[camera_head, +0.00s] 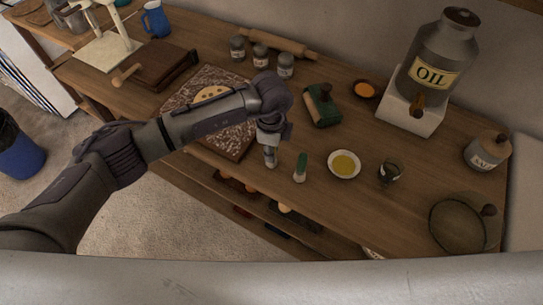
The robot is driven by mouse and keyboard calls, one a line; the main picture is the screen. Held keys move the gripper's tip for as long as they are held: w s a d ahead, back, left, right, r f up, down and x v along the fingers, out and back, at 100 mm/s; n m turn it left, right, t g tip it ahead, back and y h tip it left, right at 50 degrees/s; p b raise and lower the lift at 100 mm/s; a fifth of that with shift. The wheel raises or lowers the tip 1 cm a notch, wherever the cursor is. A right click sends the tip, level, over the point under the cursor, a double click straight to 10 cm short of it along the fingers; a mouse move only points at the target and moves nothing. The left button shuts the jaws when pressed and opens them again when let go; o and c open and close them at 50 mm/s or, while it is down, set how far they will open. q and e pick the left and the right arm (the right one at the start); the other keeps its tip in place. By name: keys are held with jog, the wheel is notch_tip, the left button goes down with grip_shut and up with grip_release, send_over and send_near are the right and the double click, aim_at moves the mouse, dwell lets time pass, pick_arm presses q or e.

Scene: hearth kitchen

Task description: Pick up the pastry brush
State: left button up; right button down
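A small item with a green upper part and a pale lower end (301,167) is near the front edge of the wooden counter. It looks like the pastry brush, but it is too small to be sure. My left gripper (270,157) points down just left of it, with a visible gap between them. The fingers look close together from this side, and I cannot tell whether they are open or shut. Nothing clearly shows in them. My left arm hides part of a speckled board (205,80). My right gripper is not in view.
A pale dish of yellow liquid (344,164), a small dark cup (390,173) and a green-topped block (321,106) stand right of the gripper. An oil container (441,48), a lidded jar (487,151) and a round glass piece (457,226) are farther right. Shelves lie below.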

pick_arm(q)
grip_shut()
jog(key=shift+r, duration=0.15)
